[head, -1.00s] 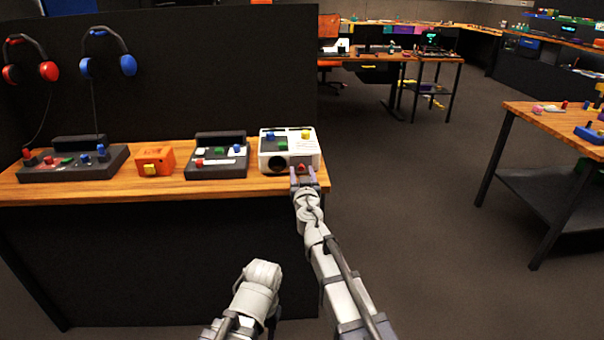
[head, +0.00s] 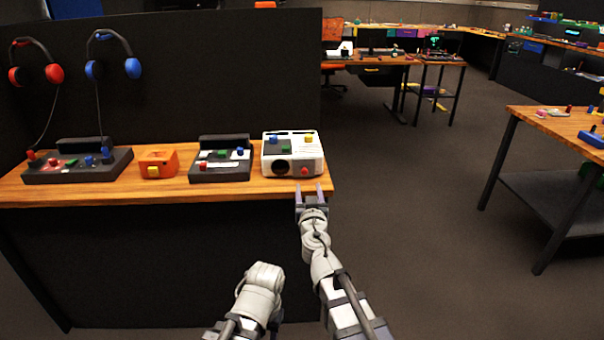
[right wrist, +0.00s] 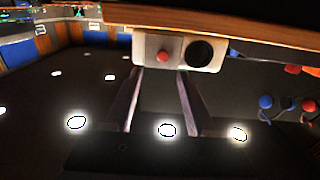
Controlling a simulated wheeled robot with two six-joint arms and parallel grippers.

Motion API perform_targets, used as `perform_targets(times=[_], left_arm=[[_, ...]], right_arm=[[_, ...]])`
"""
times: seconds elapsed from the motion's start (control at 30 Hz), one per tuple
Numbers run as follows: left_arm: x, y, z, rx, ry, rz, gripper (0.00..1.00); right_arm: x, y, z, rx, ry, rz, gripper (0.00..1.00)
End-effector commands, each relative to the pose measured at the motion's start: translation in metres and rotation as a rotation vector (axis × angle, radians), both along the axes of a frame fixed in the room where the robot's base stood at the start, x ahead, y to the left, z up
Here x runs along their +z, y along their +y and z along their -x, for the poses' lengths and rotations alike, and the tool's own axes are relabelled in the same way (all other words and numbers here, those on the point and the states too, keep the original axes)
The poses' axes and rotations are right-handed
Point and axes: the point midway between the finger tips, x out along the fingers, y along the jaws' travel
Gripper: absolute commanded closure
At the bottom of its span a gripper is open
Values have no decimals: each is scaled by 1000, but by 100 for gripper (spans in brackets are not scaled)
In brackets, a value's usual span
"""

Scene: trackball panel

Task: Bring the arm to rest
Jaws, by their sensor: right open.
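A white panel box (head: 292,154) with a black round trackball or opening, a red button and coloured buttons on top stands at the right end of the wooden bench. My right gripper (head: 309,188) is open and empty, just in front of the box at the bench's front edge, apart from it. In the right wrist view, which looks upside down, the box (right wrist: 180,50) shows with its red button and black round part beyond my two spread fingers (right wrist: 160,80). My left arm's white link shows low in the head view; its gripper is not visible.
Along the bench (head: 235,190) stand a dark console (head: 222,158), an orange box (head: 158,162) and a wider dark console (head: 78,163). Red headphones (head: 36,62) and blue headphones (head: 113,56) hang on the dark partition. Floor to the right is clear up to another table (head: 545,117).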

Motion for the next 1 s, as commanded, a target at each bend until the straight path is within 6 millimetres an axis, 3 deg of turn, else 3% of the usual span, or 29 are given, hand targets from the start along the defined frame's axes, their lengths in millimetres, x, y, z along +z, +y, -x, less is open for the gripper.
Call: perform_targets(times=[0.2,0.3,0.43,0.6,0.8,1.0], left_arm=[[67,0,0,0,0,0,50],[101,0,0,0,0,0,50],[142,0,0,0,0,0,50],[194,0,0,1,0,0,50],[236,0,0,1,0,0,50],[250,0,0,1,0,0,50]], right_arm=[[38,-39,26,-217,138,29,44],[38,-57,51,-325,307,61,44],[28,-64,96,-383,593,115,44],[18,-45,173,-294,1021,198,44],[24,-7,257,-27,1410,282,44],[33,14,300,165,1575,322,44]])
